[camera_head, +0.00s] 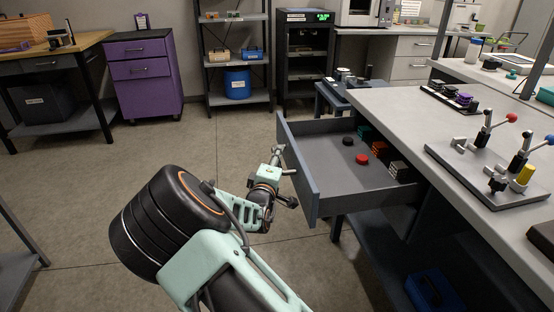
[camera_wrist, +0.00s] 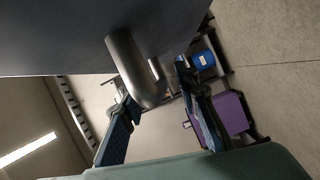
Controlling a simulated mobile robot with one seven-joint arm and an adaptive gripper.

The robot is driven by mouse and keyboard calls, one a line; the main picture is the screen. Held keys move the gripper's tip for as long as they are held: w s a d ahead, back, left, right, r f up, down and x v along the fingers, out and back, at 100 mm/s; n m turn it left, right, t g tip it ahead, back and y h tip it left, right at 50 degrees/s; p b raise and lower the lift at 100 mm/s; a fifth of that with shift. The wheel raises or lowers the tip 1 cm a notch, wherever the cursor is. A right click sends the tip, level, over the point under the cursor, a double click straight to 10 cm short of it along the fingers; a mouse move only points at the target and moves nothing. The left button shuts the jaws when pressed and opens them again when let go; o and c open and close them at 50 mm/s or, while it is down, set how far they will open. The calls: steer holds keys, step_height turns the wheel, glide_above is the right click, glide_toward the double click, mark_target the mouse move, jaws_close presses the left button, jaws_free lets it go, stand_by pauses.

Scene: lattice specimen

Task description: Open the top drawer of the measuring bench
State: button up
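The top drawer (camera_head: 308,180) of the measuring bench (camera_head: 400,110) is pulled far out, and its inside shows. Its metal bar handle (camera_wrist: 138,70) looms large in the wrist view, against the dark drawer front (camera_wrist: 60,40). My gripper (camera_head: 279,158) is at the drawer front, by the handle. In the wrist view my gripper's two fingers (camera_wrist: 158,95) stand apart, with the handle's end near the gap between them. I see no clear contact with the handle.
The drawer holds red, black, teal and grey pieces (camera_head: 361,159). A fixture plate with toggle clamps (camera_head: 490,175) sits on the bench top. A purple cabinet (camera_head: 143,80) and shelf rack (camera_head: 235,60) stand behind. Floor (camera_head: 120,190) left of the drawer is clear.

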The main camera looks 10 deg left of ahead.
steer(key=shift+s, duration=0.1)
steer(key=s+r, duration=0.1)
steer(key=s, duration=1)
steer(key=shift+s+a, duration=0.15)
steer(key=shift+s, duration=0.25)
